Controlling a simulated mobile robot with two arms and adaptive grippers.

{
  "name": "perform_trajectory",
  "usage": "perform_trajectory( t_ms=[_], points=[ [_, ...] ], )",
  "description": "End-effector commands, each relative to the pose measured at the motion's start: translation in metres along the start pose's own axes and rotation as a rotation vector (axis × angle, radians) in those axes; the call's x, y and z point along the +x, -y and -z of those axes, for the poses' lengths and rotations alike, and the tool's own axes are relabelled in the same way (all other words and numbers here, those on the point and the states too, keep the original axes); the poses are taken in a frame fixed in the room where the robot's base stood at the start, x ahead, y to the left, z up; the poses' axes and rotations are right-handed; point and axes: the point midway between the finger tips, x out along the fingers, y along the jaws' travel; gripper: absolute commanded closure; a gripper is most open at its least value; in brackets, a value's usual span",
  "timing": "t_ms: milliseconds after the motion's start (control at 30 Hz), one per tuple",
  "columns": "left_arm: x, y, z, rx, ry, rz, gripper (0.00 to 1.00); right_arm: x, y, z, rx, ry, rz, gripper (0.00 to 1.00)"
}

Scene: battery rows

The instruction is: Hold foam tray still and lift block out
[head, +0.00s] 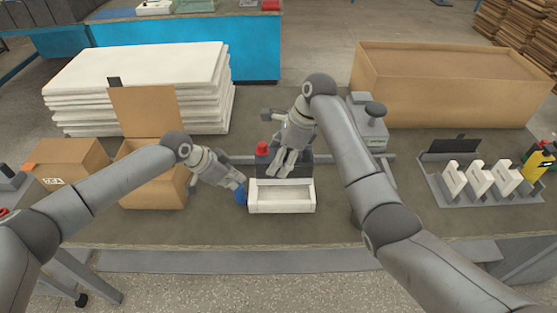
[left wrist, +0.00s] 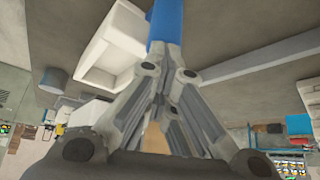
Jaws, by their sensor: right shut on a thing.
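The white foam tray (head: 282,209) lies near the table's front edge. Its recess looks empty in the head view. The tray also shows in the left wrist view (left wrist: 98,45). My right gripper (head: 279,174) points down at the tray's back wall and is shut on it; the exact contact is small. A blue block (head: 241,196) is at the tray's left end, at the tips of my left gripper (head: 234,184). In the left wrist view the blue block (left wrist: 163,20) lies at the fingertips; whether they grip it is unclear.
A dark stand with a red knob (head: 262,148) is just behind the tray. An open carton (head: 150,190) stands to the left, stacked white sheets (head: 140,85) behind it. A rack of white pieces (head: 485,180) is at the right.

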Motion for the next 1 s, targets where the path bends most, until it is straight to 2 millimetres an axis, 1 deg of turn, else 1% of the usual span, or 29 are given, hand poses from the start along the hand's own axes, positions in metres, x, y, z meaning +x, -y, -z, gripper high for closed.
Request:
perform_trajectory(
  t_ms=[33, 267, 1000],
  points=[
    [0.005, -0.003, -0.007, -0.002, 0.014, -0.006, 1.0, -0.003, 0.002, -0.003, -0.005, 0.005, 0.008, 1.0],
    [0.0, -0.003, -0.004, -0.002, 0.014, -0.006, 1.0, -0.008, 0.002, -0.005, -0.005, 0.005, 0.008, 1.0],
    [-0.044, -0.001, 0.026, 0.0, 0.003, -0.002, 1.0, -0.048, 0.002, -0.021, -0.005, 0.005, 0.008, 1.0]
  ],
)
